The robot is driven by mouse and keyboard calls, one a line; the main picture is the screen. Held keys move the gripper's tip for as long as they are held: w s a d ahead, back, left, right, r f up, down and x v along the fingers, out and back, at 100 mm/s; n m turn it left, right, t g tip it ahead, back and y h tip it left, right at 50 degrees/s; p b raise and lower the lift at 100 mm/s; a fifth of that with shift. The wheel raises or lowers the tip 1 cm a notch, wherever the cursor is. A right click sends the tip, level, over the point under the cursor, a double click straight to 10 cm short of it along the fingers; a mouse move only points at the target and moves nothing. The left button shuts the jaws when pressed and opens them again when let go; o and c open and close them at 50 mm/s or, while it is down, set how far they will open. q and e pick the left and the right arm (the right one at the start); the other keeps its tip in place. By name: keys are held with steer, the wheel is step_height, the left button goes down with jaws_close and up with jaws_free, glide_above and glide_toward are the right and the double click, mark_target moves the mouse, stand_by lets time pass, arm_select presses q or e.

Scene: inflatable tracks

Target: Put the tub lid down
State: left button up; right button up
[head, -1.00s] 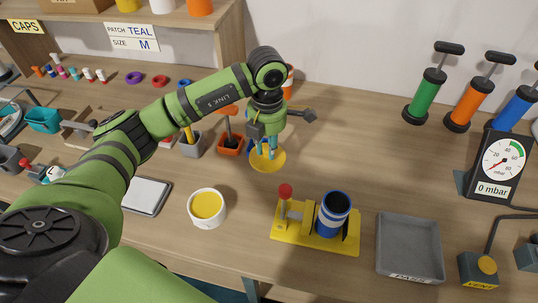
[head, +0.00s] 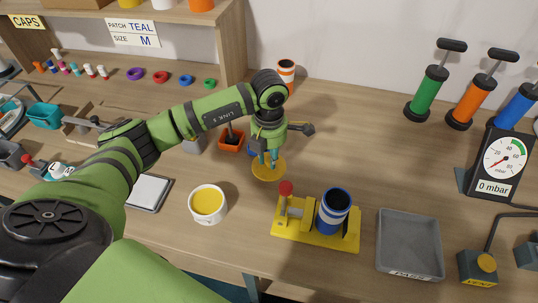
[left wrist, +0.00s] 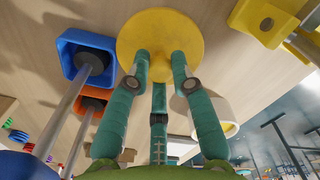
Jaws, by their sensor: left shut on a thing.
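The round yellow tub lid (head: 260,174) is under my left gripper (head: 268,161), whose fingers are shut on it. In the left wrist view, the lid (left wrist: 160,30) spans across the tips of the teal fingers (left wrist: 163,55). The lid is close over the bench or touching it; I cannot tell which. The white tub (head: 207,219) with yellow contents stands uncovered to the left and nearer to me. Its pale side also shows in the left wrist view (left wrist: 222,122). My right gripper is out of view.
A yellow clamp stand (head: 310,237) with a red-knobbed lever and blue-striped cup is nearer, to the right. An orange holder (head: 232,143) and a blue holder (left wrist: 75,55) are close by. A grey tray (head: 410,245) lies right; bare bench lies behind and right of the lid.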

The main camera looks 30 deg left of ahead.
mark_target(269, 158)
arm_select(q)
steer(key=shift+f, duration=0.15)
steer(key=o, duration=0.9)
steer(key=shift+o, duration=0.2)
steer(key=shift+r+p, duration=0.3)
steer(key=shift+r, duration=0.05)
steer(key=shift+r+p, duration=0.5)
steer(key=shift+p, duration=0.05)
step_height(269, 158, up, 12)
steer(key=b, duration=0.3)
steer(key=shift+f+b, duration=0.2)
steer(key=shift+b, duration=0.2)
